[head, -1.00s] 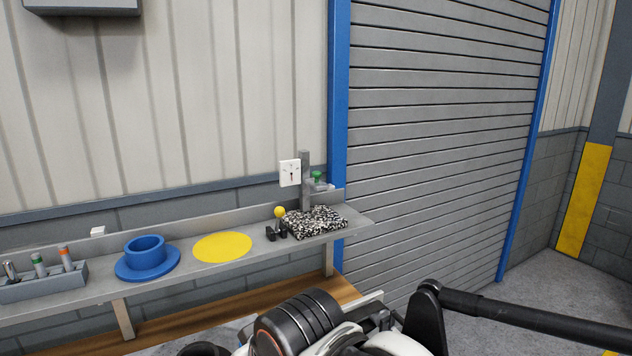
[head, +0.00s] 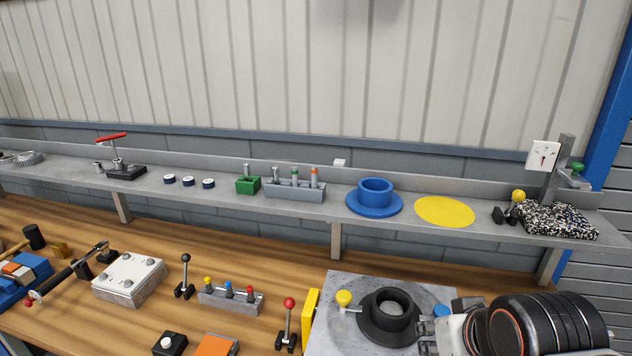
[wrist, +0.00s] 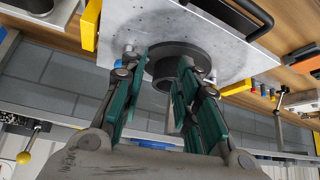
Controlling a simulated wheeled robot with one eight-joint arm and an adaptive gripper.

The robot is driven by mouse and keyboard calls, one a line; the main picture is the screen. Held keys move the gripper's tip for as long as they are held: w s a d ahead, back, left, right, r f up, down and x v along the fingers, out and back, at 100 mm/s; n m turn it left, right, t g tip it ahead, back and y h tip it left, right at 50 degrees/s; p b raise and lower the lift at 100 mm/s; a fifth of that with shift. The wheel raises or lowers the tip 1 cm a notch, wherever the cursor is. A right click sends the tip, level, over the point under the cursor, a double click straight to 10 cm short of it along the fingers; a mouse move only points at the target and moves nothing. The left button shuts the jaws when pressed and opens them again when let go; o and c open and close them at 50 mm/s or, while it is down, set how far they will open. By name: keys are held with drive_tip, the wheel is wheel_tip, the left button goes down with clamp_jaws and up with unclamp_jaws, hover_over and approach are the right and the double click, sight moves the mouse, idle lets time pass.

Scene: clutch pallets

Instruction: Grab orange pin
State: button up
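Between and beyond the fingers is a black flanged hub (wrist: 178,50), which also stands on a grey plate in the head view (head: 388,312). My gripper is low at the bench, well away from the orange pin. I cannot make out the orange pin in the wrist view.
A green block (head: 248,186) stands left of the pin block and a blue flanged ring (head: 374,202) right of it. Below, the wooden bench holds levers, a rack of coloured pins (head: 230,300) and a yellow upright plate (head: 310,318). Bare shelf lies in front of the pin block.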

idle(0.3)
drive_tip(key=shift+c, duration=0.7)
drive_tip(key=m+t+y+p, duration=0.6)
drive_tip(key=m+t+y, duration=0.3)
drive_tip(key=m, duration=2)
approach(316, 175)
drive_tip(key=shift+m+g+y, duration=0.3)
drive_tip(key=shift+m+g, duration=0.1)
drive_tip(key=shift+g, duration=0.1)
drive_tip(key=b+x, duration=0.1)
drive_tip(key=x, duration=0.3)
drive_tip(key=shift+w, duration=0.4)
drive_tip(key=shift+r+b+x, duration=0.1)
drive_tip(key=shift+b+x, duration=0.25)
drive_tip(key=shift+x, duration=1.2)
drive_tip(key=shift+r+b+x, duration=0.15)
drive_tip(key=shift+b+x, duration=0.15)
drive_tip(key=shift+x, duration=1.3)
clamp_jaws()
